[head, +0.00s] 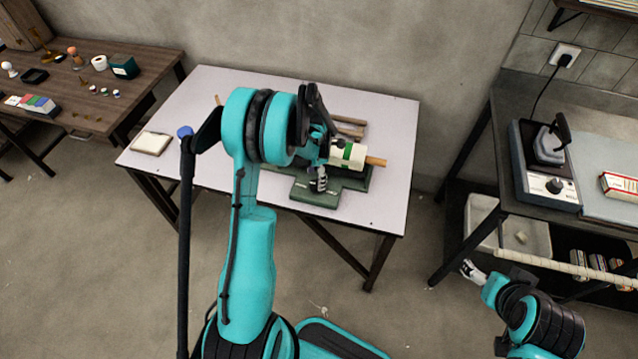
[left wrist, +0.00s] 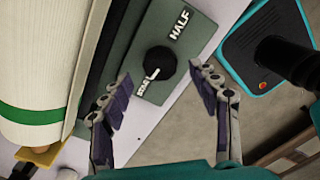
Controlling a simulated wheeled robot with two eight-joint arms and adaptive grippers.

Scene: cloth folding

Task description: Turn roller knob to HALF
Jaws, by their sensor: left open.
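A black roller knob (left wrist: 160,62) with a white pointer sits on a green panel (left wrist: 207,32). The pointer is turned toward the lower-left label, which is too small to read surely, and away from the HALF label (left wrist: 179,25). The cream roller (left wrist: 40,60) with a green band lies beside the panel; it also shows in the head view (head: 348,154). My left gripper (left wrist: 161,76) is open, its fingers apart to either side of the knob's near side; contact cannot be told. In the head view the knob is hidden. My right gripper (head: 469,269) is low at the right, away from the roller.
The roller device stands on a pale table (head: 390,112), with a cream pad (head: 151,143) at its left. A dark workbench (head: 506,150) with a grey-blue device (head: 545,165) is at the right. A wooden table (head: 62,80) with small items is at the left.

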